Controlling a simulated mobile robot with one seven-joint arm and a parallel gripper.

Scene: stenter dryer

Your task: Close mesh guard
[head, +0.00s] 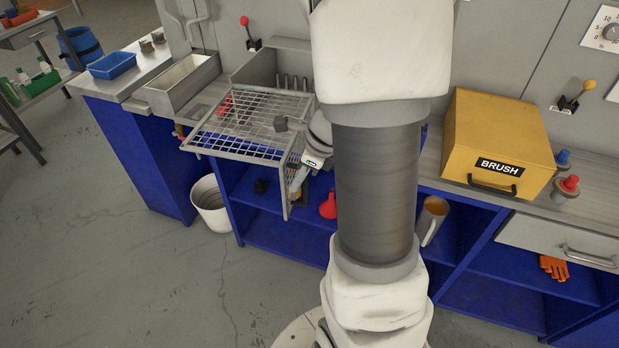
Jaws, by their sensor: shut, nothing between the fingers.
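The mesh guard (236,128) is a grey wire grid in a metal frame at the left of the bench. Its large panel lies roughly flat and juts out past the bench's front edge, below an open grey housing (268,62). A shorter side panel hangs down at its right front corner. My gripper (297,190) is shut and empty, low beside the hanging side panel, under the guard's level. My arm covers part of the guard's right side, so I cannot tell whether the gripper touches it.
A yellow BRUSH box (500,140) stands on the bench at right, near red and blue knobs (568,184). A metal trough (182,84) lies left of the guard. A white bin (210,205) stands on the floor below. Open blue shelves (270,215) hold a red funnel-like item (328,207). Floor at left is clear.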

